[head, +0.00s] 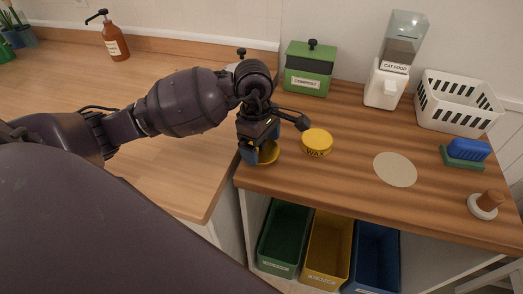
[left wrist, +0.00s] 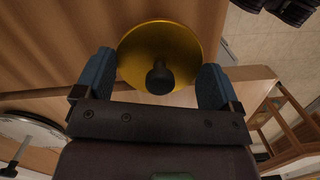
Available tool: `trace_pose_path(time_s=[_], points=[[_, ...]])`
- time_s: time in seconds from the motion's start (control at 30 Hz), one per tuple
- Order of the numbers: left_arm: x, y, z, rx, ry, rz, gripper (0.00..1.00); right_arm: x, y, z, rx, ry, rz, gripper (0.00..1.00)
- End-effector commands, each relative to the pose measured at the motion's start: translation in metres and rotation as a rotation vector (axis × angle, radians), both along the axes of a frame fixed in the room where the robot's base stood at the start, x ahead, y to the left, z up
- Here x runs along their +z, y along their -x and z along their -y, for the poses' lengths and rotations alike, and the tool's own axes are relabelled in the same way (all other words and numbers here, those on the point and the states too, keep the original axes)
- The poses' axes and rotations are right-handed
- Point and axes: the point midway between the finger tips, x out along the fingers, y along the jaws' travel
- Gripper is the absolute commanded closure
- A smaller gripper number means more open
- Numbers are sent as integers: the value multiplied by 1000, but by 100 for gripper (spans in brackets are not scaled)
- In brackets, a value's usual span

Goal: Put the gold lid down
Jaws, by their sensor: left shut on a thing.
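The gold lid (left wrist: 160,42) is a round golden disc with a black knob (left wrist: 160,78). In the left wrist view it sits between the two blue fingers of my left gripper (left wrist: 157,72). In the head view the gold lid (head: 268,154) is partly hidden under my left gripper (head: 262,146), which is shut on it near the left front edge of the wooden counter (head: 350,195). The lid looks tilted; I cannot tell whether it touches the counter. My right gripper is not in view.
A yellow wax tin (head: 317,141) stands just right of my left gripper. A green compost box (head: 309,70), cat food dispenser (head: 386,84) and white basket (head: 452,105) stand behind. A pale round mat (head: 395,169) lies bare at right. Open bins (head: 327,246) are below the edge.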

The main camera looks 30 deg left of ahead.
Motion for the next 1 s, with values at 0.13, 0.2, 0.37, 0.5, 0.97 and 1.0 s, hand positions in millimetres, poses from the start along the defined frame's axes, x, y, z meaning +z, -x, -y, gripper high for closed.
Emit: trace_pose_path(time_s=[0.13, 0.2, 0.37, 0.5, 0.97, 1.0], points=[[-23, 0, 0, 2, 3, -4, 34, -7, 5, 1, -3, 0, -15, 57], [-29, 0, 0, 1, 1, -3, 34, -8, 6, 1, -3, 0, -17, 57], [-29, 0, 0, 0, 0, -1, 34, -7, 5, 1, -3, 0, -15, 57], [-30, 0, 0, 0, 0, -1, 34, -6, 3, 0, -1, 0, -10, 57], [-30, 0, 0, 0, 1, -1, 0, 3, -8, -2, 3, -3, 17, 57], [-27, 0, 0, 1, 1, 0, 0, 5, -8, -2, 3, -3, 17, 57]])
